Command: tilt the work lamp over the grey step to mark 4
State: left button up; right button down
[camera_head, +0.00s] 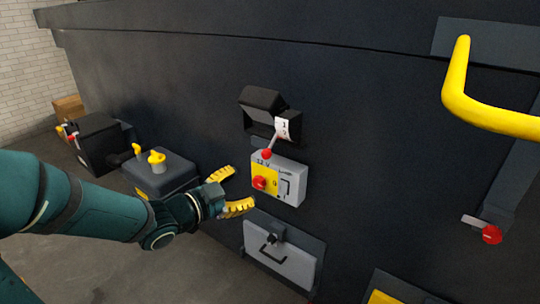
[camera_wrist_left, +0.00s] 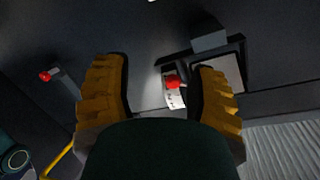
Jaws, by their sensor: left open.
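The work lamp (camera_head: 262,100) is a black hooded box on the dark chassis wall. Beside it is a white number plate (camera_head: 284,128), on which 1 and 2 can be read; 4 cannot be made out. A short lever with a red knob (camera_head: 266,154) slants down from the lamp. A grey panel (camera_head: 296,265) with a black handle sits lower down, possibly the grey step. My left gripper (camera_head: 243,187) is open and empty, below and left of the knob. In the left wrist view, the red knob (camera_wrist_left: 173,83) shows between the open yellow fingers (camera_wrist_left: 160,95), apart from them.
A grey 12 V box (camera_head: 290,187) with a red switch sits just under the knob, close to my fingers. A yellow handrail (camera_head: 470,105) juts out at upper right. Another red-knobbed lever (camera_head: 490,234) is at right. Dark boxes with yellow caps (camera_head: 157,160) stand left.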

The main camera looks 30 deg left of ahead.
aim_at(262, 156)
pick_arm(q)
jog(key=s+a+r+m+t, duration=0.1)
jog(key=s+r+m, duration=0.2)
jog(key=s+r, duration=0.2)
jog(key=shift+h, duration=0.4)
jog(key=x, duration=0.9)
jog(key=r+x, duration=0.1)
jog(key=x, duration=0.3)
jog(key=shift+w, duration=0.35)
grip_shut()
